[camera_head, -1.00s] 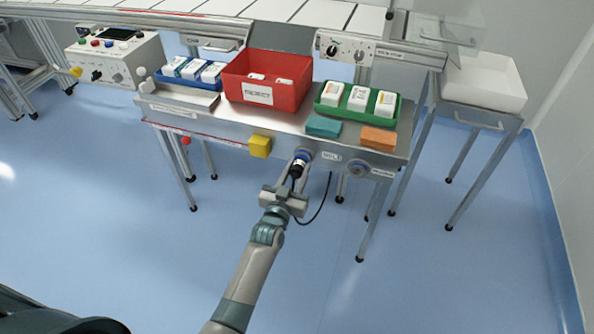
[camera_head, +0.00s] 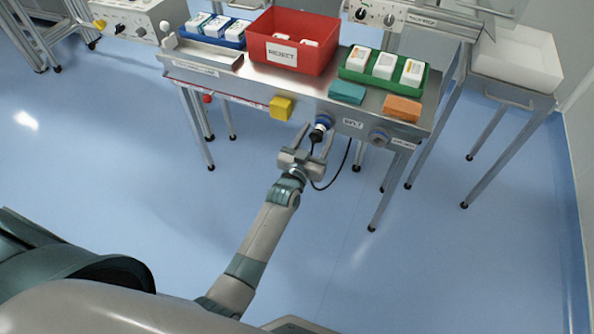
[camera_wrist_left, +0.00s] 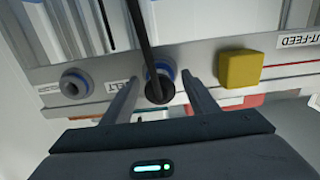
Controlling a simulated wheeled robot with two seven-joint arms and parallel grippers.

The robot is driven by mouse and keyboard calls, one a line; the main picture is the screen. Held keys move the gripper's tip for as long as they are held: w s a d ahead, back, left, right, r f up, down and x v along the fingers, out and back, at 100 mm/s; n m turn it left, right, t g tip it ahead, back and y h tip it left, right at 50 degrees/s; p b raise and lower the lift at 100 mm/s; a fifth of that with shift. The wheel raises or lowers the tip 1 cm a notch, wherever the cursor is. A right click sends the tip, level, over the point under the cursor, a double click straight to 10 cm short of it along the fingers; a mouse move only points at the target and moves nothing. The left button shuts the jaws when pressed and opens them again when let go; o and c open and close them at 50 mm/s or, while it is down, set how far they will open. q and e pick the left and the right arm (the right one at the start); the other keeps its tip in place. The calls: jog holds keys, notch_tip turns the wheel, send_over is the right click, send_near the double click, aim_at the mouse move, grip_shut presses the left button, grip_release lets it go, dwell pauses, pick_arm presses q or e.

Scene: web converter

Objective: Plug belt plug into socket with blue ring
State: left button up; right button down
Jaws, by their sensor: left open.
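The black belt plug (camera_head: 317,135) sits at the socket with the blue ring (camera_head: 324,121), left of the BELT label, on the bench's front face. In the left wrist view the plug (camera_wrist_left: 160,92) is seen end-on in front of the blue ring (camera_wrist_left: 163,69); how deep it sits cannot be told. A black cable (camera_head: 347,160) loops down from it. My left gripper (camera_head: 315,138) is open, its fingers on either side of the plug with gaps visible in the wrist view. My right gripper is not in view.
A second, empty socket (camera_head: 379,137) is right of the BELT label. A yellow block (camera_head: 281,108) projects from the front edge at left. A red REJECT bin (camera_head: 293,55), a green tray (camera_head: 350,76) and a blue tray (camera_head: 187,36) stand above. The floor in front is clear.

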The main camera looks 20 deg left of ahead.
pick_arm(q)
jog(key=shift+s+f, duration=0.1)
jog(key=shift+s, duration=0.3)
jog(key=s, duration=1.6)
jog(key=shift+s+a+p, duration=0.25)
jog(key=shift+s+p, duration=0.05)
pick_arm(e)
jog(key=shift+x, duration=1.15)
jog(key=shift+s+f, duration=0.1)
pick_arm(q)
jog(key=s+d+f+g+p, duration=0.2)
jog(key=s+f+g+p, duration=0.2)
jog(key=f, duration=0.6)
jog(key=s+a+f+m+g+p, duration=0.1)
jog(key=s+f+g+p, duration=0.4)
jog(key=s+f, duration=1.5)
jog(key=g, duration=0.3)
jog(key=shift+s+a+m+g+h+p, duration=0.3)
jog(key=shift+s+a+m, duration=0.05)
jog(key=shift+m, duration=0.05)
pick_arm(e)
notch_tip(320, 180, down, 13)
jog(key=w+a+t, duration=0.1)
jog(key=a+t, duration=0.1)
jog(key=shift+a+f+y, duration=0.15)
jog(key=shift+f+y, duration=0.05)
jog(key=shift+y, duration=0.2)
pick_arm(q)
jog(key=shift+c, duration=0.6)
